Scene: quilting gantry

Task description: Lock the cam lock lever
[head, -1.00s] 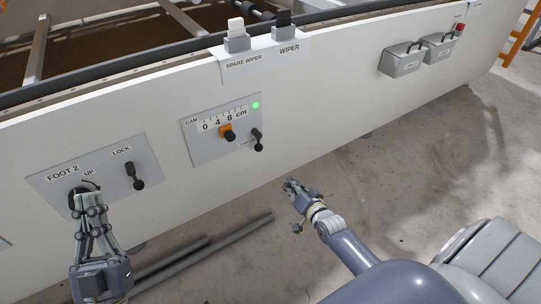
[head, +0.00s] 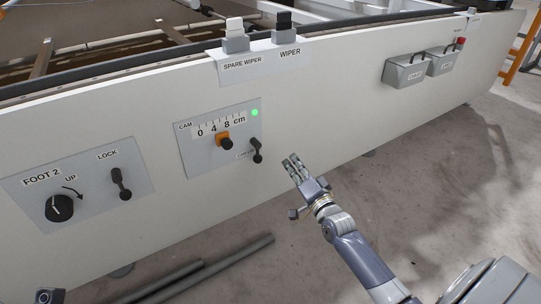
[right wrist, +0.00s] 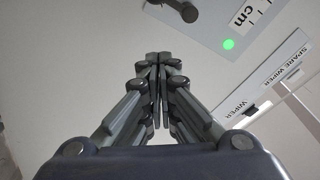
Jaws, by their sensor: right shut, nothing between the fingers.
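The cam lock lever (head: 257,150) is a small black lever at the lower right of the grey CAM panel (head: 190,165). Its knob end points down, slightly right. Its label is partly covered and too small to read. My right gripper (head: 292,163) is shut and empty, to the right of the lever and apart from it. In the right wrist view my closed fingers (right wrist: 158,60) point toward the panel; a black part, likely the lever (right wrist: 187,10), shows beyond the tips, partly cut off. My left gripper's fingers are out of view; only a small piece of that arm shows at the bottom-left corner.
The CAM panel has an orange-and-black slider (head: 223,141) near 8 and a lit green light (head: 255,113). The FOOT 2 panel (head: 140,190) with a knob and LOCK lever is at left. Grey boxes (head: 405,75) hang at right. Dark bars (head: 215,267) lie on the floor.

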